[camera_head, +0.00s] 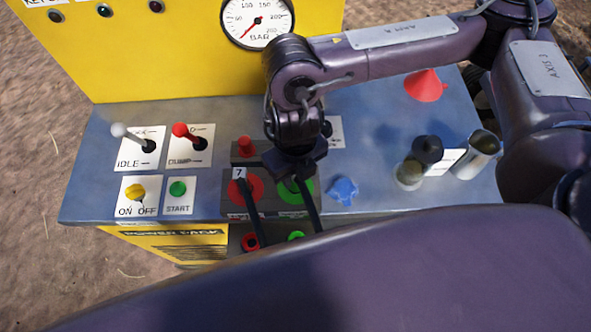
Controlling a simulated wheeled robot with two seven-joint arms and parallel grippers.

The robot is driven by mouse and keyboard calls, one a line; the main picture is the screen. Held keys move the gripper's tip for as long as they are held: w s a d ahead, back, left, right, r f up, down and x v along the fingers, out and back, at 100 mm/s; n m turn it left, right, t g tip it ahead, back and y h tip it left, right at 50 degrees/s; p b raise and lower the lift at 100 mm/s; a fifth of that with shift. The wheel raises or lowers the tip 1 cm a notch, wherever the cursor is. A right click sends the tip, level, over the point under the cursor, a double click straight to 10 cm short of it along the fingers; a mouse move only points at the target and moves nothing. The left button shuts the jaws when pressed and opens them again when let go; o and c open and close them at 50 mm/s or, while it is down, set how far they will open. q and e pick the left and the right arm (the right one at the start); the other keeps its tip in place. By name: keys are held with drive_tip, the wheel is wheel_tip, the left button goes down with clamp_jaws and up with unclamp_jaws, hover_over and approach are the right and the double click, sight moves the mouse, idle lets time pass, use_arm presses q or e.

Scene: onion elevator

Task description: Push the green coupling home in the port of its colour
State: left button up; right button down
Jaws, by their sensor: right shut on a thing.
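My right gripper (295,168) comes in from the right and points down over the green-ringed port (288,197) on the dark block. It is shut on the green coupling, which its fingers and wrist mostly hide. A black hose (311,208) runs down from the coupling toward the front. I cannot tell how deep the coupling sits in the port, or whether they touch. Beside it on the left is the red-ringed port (235,192) with another black hose (249,215). My left gripper is not in view.
A red knob (245,146) stands behind the ports. Levers (187,134) and a green start button (178,188) are at left. A blue knob (343,190), a red cone (424,86) and a metal cup (478,155) are at right. A pressure gauge (262,12) is behind.

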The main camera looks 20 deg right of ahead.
drive_tip(key=shift+s+f, duration=0.1)
drive_tip(key=c, duration=0.6)
unclamp_jaws()
drive_tip(key=shift+r, duration=0.2)
drive_tip(key=shift+r+p, duration=3.4)
